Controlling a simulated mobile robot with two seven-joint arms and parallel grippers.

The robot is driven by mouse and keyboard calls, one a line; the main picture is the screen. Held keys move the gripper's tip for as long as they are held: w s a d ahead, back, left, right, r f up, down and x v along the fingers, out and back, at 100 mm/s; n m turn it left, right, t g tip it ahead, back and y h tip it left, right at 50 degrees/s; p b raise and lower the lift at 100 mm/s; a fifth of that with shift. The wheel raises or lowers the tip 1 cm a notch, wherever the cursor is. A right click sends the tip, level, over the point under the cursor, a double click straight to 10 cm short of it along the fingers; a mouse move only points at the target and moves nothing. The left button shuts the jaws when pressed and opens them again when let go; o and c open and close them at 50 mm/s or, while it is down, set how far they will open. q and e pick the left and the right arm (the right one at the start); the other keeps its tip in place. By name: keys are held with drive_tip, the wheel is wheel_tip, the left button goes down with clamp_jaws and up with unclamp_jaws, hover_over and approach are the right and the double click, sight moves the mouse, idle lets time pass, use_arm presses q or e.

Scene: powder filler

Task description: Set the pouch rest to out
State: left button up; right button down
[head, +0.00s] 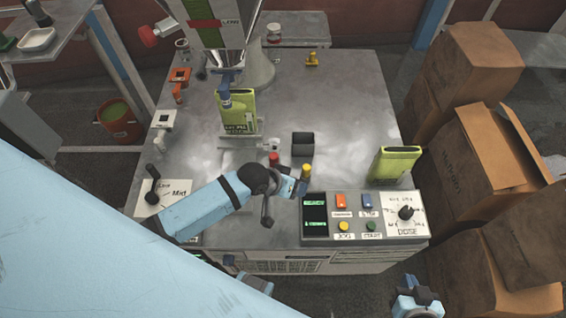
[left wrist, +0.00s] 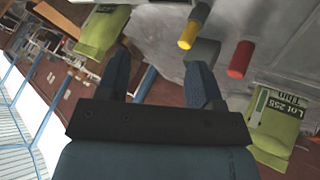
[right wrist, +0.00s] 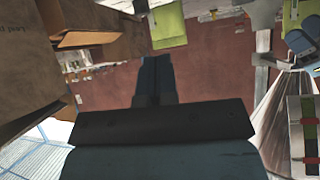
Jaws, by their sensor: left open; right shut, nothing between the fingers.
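A green pouch (head: 237,112) stands under the filler spout on a grey bracket-like plate (head: 240,141), which may be the pouch rest; its in or out setting I cannot tell. A red knob (head: 274,160) and a yellow knob (head: 306,173) stand in front of it. Both also show in the left wrist view, red (left wrist: 240,60) and yellow (left wrist: 188,36). My left gripper (head: 298,188) is beside the yellow knob, partly hidden by its wrist; its fingers (left wrist: 163,62) are open and empty. My right gripper (head: 416,292) is shut and empty at the front right, away from the table.
A control panel (head: 322,239) with buttons and a dial lines the table's front right. A second green pouch (head: 394,164) stands behind it. A dark block (head: 302,144) sits behind the knobs. Cardboard boxes (head: 490,160) stack at the right. The table's back right is mostly clear.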

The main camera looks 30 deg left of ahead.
use_arm(q)
drive_tip(key=w+a+f+n+g+b, duration=0.1)
drive_tip(key=w+a+f+g+b, duration=0.1)
drive_tip(key=w+b, duration=0.15)
wheel_tip(320, 180, up, 2)
drive_tip(key=r+n+g+y+b, duration=0.1)
drive_tip(key=n+g+y+b, duration=0.3)
drive_tip(key=n+y+b, duration=0.1)
hover_over(273, 155)
wheel_tip(273, 155, down, 12)
drive_tip(key=shift+w+r+b, duration=0.1)
drive_tip(key=shift+r+b, duration=0.1)
drive_tip(key=shift+b, duration=0.8)
drive_tip(key=shift+d+f, duration=0.1)
drive_tip(key=shift+f, duration=0.7)
use_arm(e)
wheel_tip(273, 155, down, 9)
drive_tip(key=a, duration=0.1)
drive_tip(key=shift+r, duration=0.2)
drive_tip(key=shift+w+a, duration=0.1)
